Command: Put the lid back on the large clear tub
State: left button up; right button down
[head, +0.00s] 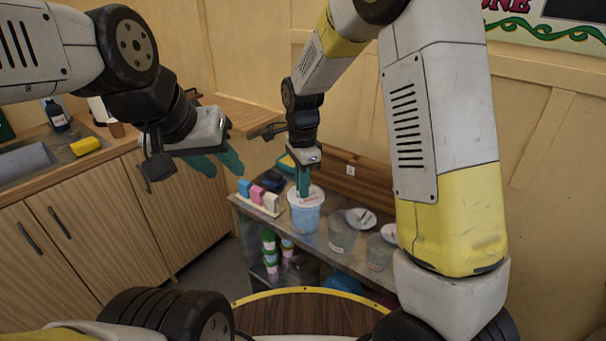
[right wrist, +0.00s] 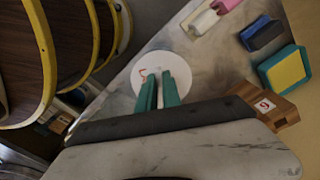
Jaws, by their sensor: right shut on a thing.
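A large clear tub (head: 305,219) with blue contents stands on the metal counter. A white round lid (head: 312,197) lies at the tub's mouth; whether it sits fully on the rim I cannot tell. My right gripper (head: 303,189) reaches straight down, its teal fingers shut on the lid's top. In the right wrist view, the lid (right wrist: 185,82) shows as a white disc with a red mark, hiding the tub; the fingers of my right gripper (right wrist: 162,90) stand over it. My left gripper (head: 217,161) is empty in the air to the left, its teal fingers apart.
Two clear tubs (head: 341,238) stand right of the large tub, with white lids (head: 361,217) near them. Pink, blue and white blocks (head: 257,194) and a yellow-topped sponge (right wrist: 284,71) lie to its left.

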jog(key=c, duration=1.5)
grip_release()
jog(key=shift+o, duration=0.5)
jog(key=o, duration=0.4)
jog(key=shift+o, duration=0.2)
jog(key=shift+r, duration=3.5)
